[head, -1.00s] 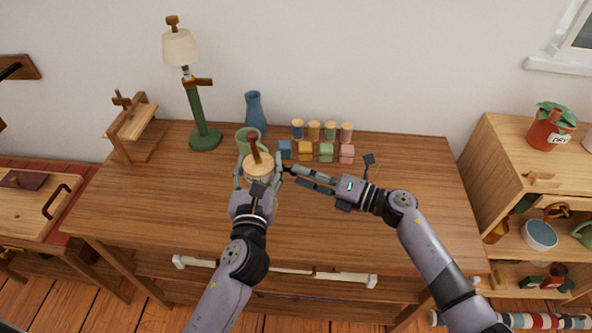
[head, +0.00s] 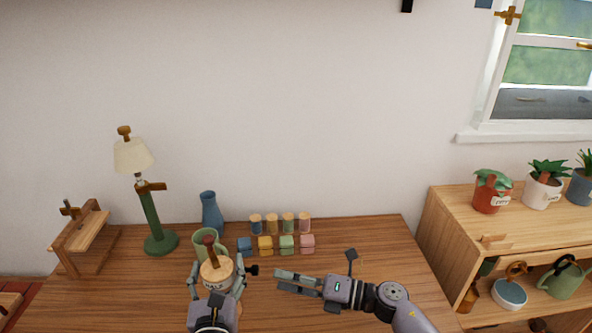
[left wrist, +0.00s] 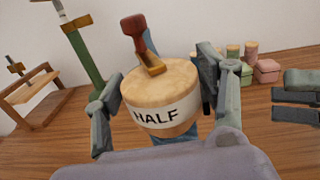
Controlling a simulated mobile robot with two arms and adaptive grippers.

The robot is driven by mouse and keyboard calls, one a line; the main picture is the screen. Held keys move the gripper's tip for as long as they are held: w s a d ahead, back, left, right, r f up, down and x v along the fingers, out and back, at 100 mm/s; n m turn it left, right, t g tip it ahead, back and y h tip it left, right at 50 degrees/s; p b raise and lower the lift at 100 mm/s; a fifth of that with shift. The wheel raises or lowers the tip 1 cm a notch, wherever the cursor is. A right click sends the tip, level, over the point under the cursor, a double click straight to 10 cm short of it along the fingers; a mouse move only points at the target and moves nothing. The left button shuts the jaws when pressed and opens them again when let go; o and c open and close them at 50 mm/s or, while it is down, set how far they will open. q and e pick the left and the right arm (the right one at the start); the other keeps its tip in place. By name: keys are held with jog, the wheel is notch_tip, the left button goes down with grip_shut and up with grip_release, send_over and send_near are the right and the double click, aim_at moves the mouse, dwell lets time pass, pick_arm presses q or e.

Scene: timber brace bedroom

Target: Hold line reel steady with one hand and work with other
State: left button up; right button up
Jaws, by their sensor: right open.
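The line reel (head: 215,281) is a round drum with a pale wooden top, a red-brown upright handle and a white band. The left wrist view shows the reel (left wrist: 160,92) with "HALF" on the band. My left gripper (head: 217,268) has its fingers on both sides of the drum and appears shut on it; the reel stands upright on the desk. A small black knob (head: 252,270) sticks out at its right side. My right gripper (head: 279,282) is open and empty, right of the knob and apart from it. Its fingers also show at the right edge of the left wrist view (left wrist: 297,97).
A green mug (head: 204,241) and blue vase (head: 211,213) stand close behind the reel. Several small jars (head: 272,224) and coloured boxes (head: 286,243) stand behind right. A lamp (head: 150,220) and wooden stand (head: 85,240) are left. The desk's right side (head: 390,250) is clear.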

pick_arm(q)
jog(key=shift+o, duration=1.3)
jog(key=shift+s, duration=0.15)
